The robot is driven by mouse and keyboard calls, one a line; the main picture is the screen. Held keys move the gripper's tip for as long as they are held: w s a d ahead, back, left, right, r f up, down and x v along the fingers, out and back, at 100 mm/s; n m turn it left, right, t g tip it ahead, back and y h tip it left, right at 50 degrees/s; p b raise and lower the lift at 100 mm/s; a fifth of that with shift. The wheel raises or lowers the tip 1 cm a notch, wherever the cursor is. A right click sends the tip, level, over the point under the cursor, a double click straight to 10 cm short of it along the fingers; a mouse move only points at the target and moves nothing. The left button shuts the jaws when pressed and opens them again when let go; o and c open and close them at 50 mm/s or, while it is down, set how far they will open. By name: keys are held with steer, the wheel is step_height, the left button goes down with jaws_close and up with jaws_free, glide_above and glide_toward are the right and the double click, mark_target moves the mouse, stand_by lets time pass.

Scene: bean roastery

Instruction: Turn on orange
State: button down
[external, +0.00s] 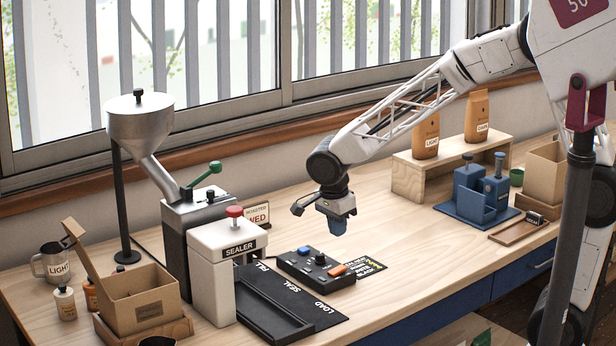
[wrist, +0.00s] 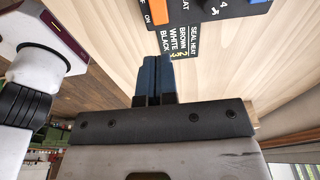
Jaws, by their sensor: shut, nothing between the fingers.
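An orange rocker switch (external: 338,270) sits on the right end of a dark control box (external: 316,280). In the wrist view the orange switch (wrist: 157,10) is cut by the top edge, with an ON label beside its lower part; I cannot tell which way it is tipped. A black knob (external: 321,259) and a blue button (external: 304,251) are on the same box. My gripper (external: 338,228) is shut and empty, pointing down above the table behind the box, apart from it. Its blue fingers (wrist: 152,67) are together in the wrist view.
A black card (external: 365,265) listing seal heat settings lies beside the box. The white sealer (external: 228,265) and a black mat (external: 310,318) are to the left and front. A wooden riser with bags (external: 408,178) and a blue holder (external: 470,205) stand right. The table's middle is clear.

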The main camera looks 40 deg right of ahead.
mark_target(342, 267)
steer(key=f, duration=0.3)
steer(key=d+f, duration=0.1)
steer(key=f, duration=0.5)
steer(key=shift+d+f, duration=0.15)
steer(key=shift+f, duration=0.05)
